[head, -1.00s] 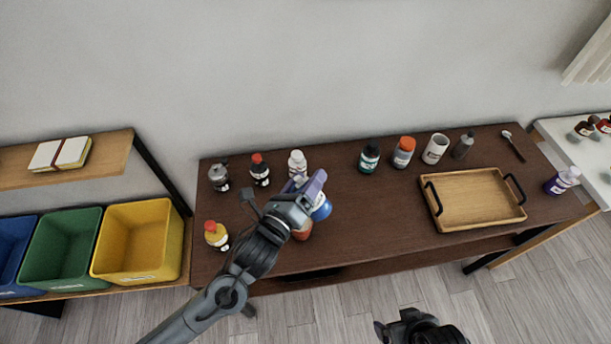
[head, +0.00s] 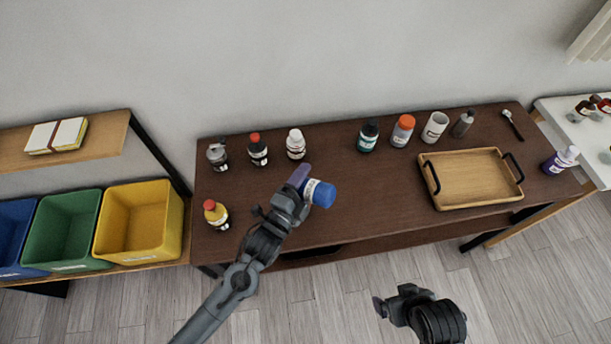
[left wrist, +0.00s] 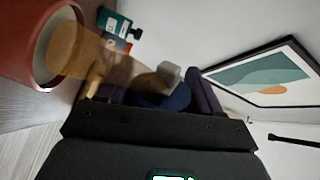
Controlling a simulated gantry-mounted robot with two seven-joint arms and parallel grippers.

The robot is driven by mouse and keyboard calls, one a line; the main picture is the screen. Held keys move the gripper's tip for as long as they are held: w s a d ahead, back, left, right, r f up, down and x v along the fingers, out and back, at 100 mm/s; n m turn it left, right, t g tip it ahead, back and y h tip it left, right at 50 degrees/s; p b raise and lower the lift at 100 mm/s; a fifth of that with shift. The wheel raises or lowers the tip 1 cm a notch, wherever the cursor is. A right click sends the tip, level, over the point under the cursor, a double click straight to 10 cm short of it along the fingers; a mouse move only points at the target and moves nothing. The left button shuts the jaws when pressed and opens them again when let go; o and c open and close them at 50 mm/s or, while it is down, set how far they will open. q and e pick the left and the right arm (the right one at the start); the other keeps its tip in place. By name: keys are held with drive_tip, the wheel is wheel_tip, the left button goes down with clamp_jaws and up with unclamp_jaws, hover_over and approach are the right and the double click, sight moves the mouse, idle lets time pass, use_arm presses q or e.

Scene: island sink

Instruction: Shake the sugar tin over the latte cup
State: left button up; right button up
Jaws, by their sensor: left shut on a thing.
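My left gripper (head: 305,184) is shut on the blue and white sugar tin (head: 323,194) above the table's front middle. The tin lies tilted on its side, blue end to the right. The left wrist view shows the tin's blue part (left wrist: 172,99) between the fingers. There, a reddish-brown cup (left wrist: 18,35) with a pale rim and tan inside stands at the upper left. A tan, see-through band runs between cup and tin; I cannot tell what it is. In the head view the cup is hidden behind my left gripper. My right gripper (head: 381,307) is low, in front of the table; its jaws are unclear.
On the dark table (head: 365,215) a yellow bottle with a red cap (head: 216,214) stands left of my arm. A wooden tray (head: 472,180) lies at the right. The table between tin and tray is clear.

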use_arm(q)
drive_tip(key=shift+f+n, duration=0.1)
drive_tip(key=shift+n, duration=0.4)
idle(0.9)
drive_tip(key=shift+r+m+p, duration=0.3)
drive_tip(key=shift+r+p, duration=0.05)
drive_tip(key=shift+p, duration=0.1)
wheel_tip(320, 180, up, 4)
drive_tip(key=m+p, duration=0.5)
drive_tip(key=shift+f+m, duration=0.1)
drive_tip(key=shift+m, duration=0.2)
drive_tip(key=shift+w+r+m+p, duration=0.1)
drive_tip(key=shift+r+m+p, duration=0.1)
drive_tip(key=shift+m+p, duration=0.35)
drive_tip(key=shift+m, duration=0.35)
